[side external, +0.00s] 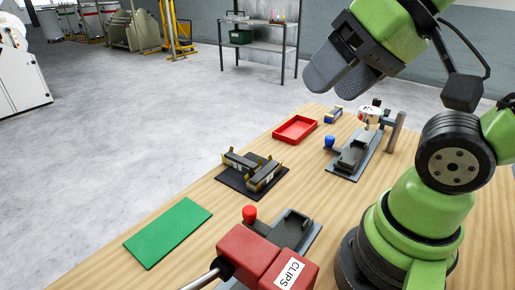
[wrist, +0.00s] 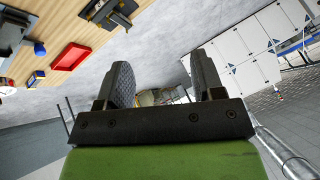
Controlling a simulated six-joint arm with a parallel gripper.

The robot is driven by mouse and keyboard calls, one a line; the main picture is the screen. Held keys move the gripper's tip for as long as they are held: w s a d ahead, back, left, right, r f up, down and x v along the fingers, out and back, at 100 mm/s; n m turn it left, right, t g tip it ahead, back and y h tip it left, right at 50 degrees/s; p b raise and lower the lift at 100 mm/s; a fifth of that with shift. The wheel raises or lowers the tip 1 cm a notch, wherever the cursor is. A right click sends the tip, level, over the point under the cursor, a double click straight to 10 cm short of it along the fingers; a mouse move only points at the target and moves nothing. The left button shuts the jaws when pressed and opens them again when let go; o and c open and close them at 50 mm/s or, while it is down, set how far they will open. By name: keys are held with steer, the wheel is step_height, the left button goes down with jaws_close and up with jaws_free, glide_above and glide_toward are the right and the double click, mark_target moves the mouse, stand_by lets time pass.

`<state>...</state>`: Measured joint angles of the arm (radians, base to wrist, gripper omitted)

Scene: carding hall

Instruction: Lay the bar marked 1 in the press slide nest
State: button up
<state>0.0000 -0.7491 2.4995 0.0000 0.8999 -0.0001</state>
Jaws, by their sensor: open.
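Dark bars (side external: 238,161) with pale labels lie in a black rack (side external: 233,184) with yellowish uprights, mid-table in the side view. The labels are too small to read, so I cannot tell which bar is marked 1. The rack also shows at the top of the wrist view (wrist: 121,20). A grey slide with a nest (side external: 352,156) lies by a blue knob at the back. Another grey nest (side external: 293,224) lies beside a red knob, behind a red block labelled CLIPS. My gripper (side external: 325,88) is high above the table's far side, open and empty (wrist: 165,82).
A red tray (side external: 296,129) and a small blue-and-yellow item (side external: 334,115) sit at the back. A green mat (side external: 168,232) lies front left. The red CLIPS block (side external: 262,258) and a small press head on a post (side external: 371,115) stand up from the table.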

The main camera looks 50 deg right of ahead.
steer(key=w+d+n+g+h, duration=0.1)
steer(key=w+d+g, duration=0.1)
steer(key=w, duration=0.8)
steer(key=n+g+h, duration=0.1)
steer(key=n+g, duration=0.2)
steer(key=g, duration=0.2)
glide_above(241, 159)
step_height(241, 159, down, 25)
steer(key=shift+s+d+r, duration=0.1)
steer(key=shift+s, duration=0.05)
steer(key=shift+w+f, duration=0.2)
steer(key=shift+f, duration=2.7)
jaws_close()
